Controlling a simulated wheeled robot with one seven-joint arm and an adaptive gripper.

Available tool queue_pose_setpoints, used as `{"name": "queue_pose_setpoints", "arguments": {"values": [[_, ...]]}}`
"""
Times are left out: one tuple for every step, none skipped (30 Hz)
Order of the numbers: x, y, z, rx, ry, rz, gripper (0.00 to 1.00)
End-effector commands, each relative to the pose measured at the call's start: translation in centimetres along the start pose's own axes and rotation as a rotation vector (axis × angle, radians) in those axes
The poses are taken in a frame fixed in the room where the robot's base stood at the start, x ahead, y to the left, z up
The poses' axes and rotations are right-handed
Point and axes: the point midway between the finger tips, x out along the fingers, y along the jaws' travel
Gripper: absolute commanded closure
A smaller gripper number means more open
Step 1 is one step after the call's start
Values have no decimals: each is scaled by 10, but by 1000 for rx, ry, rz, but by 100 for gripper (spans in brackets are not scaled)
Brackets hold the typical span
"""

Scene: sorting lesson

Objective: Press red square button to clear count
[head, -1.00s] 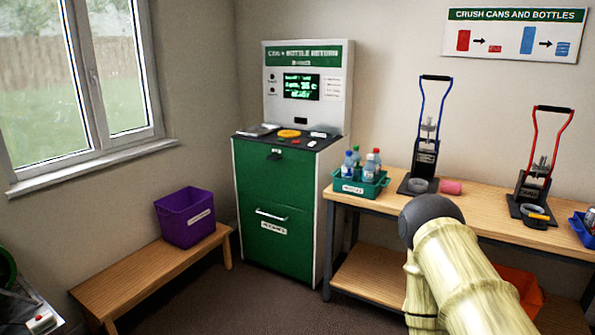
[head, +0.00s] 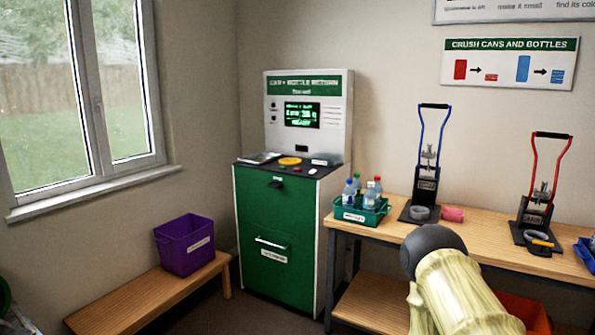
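A green and white can and bottle return machine (head: 276,215) stands against the back wall, left of the workbench. Its sloped dark top carries a round yellow part, a small red button (head: 297,169) and a small light button beside it; the red button's shape is too small to tell. A screen (head: 302,115) with green text is lit above them; the text is too blurred to read surely. My arm reaches in from the lower right, in front of the bench and apart from the machine. My gripper is not in view.
A wooden workbench (head: 470,255) at right bears a green tray of bottles (head: 358,216), a blue-handled crusher (head: 427,165) and a red-handled crusher (head: 540,190). A purple bin (head: 184,246) sits on a low bench (head: 150,295) at left. Floor shows before the machine.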

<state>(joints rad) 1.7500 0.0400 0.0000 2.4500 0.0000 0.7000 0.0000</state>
Motion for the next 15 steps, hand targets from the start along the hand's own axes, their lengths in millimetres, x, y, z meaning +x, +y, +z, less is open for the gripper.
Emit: {"name": "queue_pose_setpoints", "arguments": {"values": [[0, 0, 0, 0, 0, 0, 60], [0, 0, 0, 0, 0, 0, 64], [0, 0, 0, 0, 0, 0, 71], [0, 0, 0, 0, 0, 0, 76], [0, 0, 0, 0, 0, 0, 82], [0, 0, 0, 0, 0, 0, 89], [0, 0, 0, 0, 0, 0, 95], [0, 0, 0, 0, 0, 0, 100], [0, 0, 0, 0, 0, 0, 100], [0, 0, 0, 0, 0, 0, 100], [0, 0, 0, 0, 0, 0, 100], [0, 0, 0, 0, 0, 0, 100], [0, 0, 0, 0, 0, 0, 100], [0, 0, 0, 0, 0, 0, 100], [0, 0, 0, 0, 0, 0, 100]]}}
